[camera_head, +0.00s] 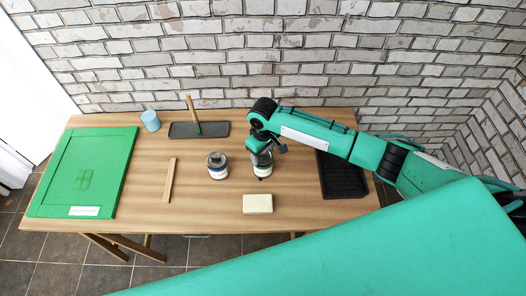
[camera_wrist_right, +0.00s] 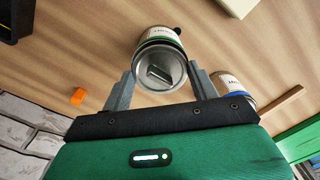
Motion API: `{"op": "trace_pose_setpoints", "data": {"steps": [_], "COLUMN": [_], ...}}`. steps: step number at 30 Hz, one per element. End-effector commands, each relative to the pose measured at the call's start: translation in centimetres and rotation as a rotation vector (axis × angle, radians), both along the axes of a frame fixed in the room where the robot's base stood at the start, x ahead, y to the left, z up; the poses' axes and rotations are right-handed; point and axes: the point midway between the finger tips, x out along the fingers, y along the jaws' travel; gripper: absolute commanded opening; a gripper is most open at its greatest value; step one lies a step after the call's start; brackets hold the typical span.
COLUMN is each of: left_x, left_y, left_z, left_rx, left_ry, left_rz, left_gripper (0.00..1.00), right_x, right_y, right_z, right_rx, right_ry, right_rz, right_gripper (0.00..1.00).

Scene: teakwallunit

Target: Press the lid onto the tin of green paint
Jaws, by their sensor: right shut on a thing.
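The tin of green paint (camera_head: 264,171) stands upright on the wooden table under my right gripper (camera_head: 260,148), which partly hides it. In the right wrist view the tin (camera_wrist_right: 161,33) has a pale label and a green band. A round grey lid (camera_wrist_right: 146,77) with a raised block across its middle lies over the tin's mouth, between the fingers of my right gripper (camera_wrist_right: 162,80), which is shut on it. I cannot tell whether the lid is fully seated. My left gripper is not in view.
A second tin (camera_head: 217,172) with a blue band stands just left. A cream block (camera_head: 258,204) lies in front, a dark tray (camera_head: 342,182) at right. A wooden stick (camera_head: 170,180), green panel (camera_head: 110,165), blue cup (camera_head: 150,121) and brush tray (camera_head: 215,129) are farther left.

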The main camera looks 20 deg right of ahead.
Motion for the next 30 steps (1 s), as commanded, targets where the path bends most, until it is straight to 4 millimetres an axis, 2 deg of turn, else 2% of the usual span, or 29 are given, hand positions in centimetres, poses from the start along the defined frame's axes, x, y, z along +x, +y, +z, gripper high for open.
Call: {"op": "trace_pose_setpoints", "data": {"steps": [13, 27, 28, 30], "left_x": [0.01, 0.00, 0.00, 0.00], "left_y": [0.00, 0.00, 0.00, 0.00], "left_z": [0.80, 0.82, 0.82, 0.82], "left_rx": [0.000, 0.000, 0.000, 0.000], "left_ry": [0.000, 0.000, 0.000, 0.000], "left_rz": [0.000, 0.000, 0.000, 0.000], "left_gripper": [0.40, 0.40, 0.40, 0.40], "right_x": [-0.02, -0.01, -0.01, -0.01], "right_y": [0.02, 0.02, 0.02, 0.01], "right_z": [0.02, -0.07, -0.07, -0.07], "right_rx": [0.000, 0.000, 0.000, 0.000], "right_ry": [0.000, 0.000, 0.000, 0.000], "right_rz": [-0.001, 0.000, 0.000, 0.000], "right_gripper": [0.36, 0.36, 0.66, 0.80]}}
